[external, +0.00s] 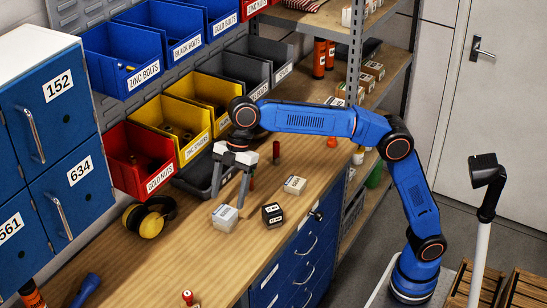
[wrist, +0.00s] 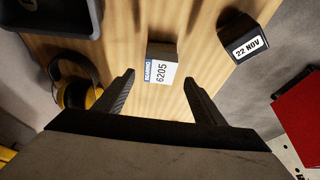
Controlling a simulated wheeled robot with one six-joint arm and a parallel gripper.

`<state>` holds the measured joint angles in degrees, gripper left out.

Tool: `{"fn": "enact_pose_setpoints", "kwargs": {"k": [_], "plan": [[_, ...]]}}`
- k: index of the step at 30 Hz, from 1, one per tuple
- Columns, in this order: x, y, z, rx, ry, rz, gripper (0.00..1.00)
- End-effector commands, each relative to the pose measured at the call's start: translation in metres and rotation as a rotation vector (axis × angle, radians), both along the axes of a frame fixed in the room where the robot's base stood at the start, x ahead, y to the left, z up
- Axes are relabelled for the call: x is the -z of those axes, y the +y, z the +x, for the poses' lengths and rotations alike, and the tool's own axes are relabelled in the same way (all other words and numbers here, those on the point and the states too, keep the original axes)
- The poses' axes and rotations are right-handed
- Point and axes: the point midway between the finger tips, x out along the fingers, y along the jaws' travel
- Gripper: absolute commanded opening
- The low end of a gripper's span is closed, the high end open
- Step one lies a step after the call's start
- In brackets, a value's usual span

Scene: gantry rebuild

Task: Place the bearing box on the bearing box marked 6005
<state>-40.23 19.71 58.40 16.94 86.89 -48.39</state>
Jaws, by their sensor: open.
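My gripper (external: 229,200) points down over the wooden bench with its fingers apart and nothing held. In the wrist view, a white-faced bearing box marked 6205 (wrist: 160,72) lies between and just ahead of the open fingertips (wrist: 159,78). It appears to be the white box (external: 224,218) under my gripper in the external view. Another pale box (external: 295,185) sits farther right on the bench; its marking is too small to read. No marking 6005 is legible in either view.
A black box labelled 22 NOV (wrist: 247,44) stands close by, between the two pale boxes in the external view (external: 272,215). Yellow ear defenders (external: 150,217) lie to the left. Wall bins, including a red one (external: 134,160), line the back. The front bench is mostly clear.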

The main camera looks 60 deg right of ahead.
Motion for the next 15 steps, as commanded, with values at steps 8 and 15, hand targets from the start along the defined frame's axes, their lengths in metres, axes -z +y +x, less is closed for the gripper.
{"fn": "enact_pose_setpoints", "kwargs": {"k": [8, 15], "plan": [[-0.047, -0.020, 0.001, 0.000, -0.001, 0.001, 0.64], [-0.066, -0.028, 0.000, -0.001, 0.001, -0.001, 0.64]]}}
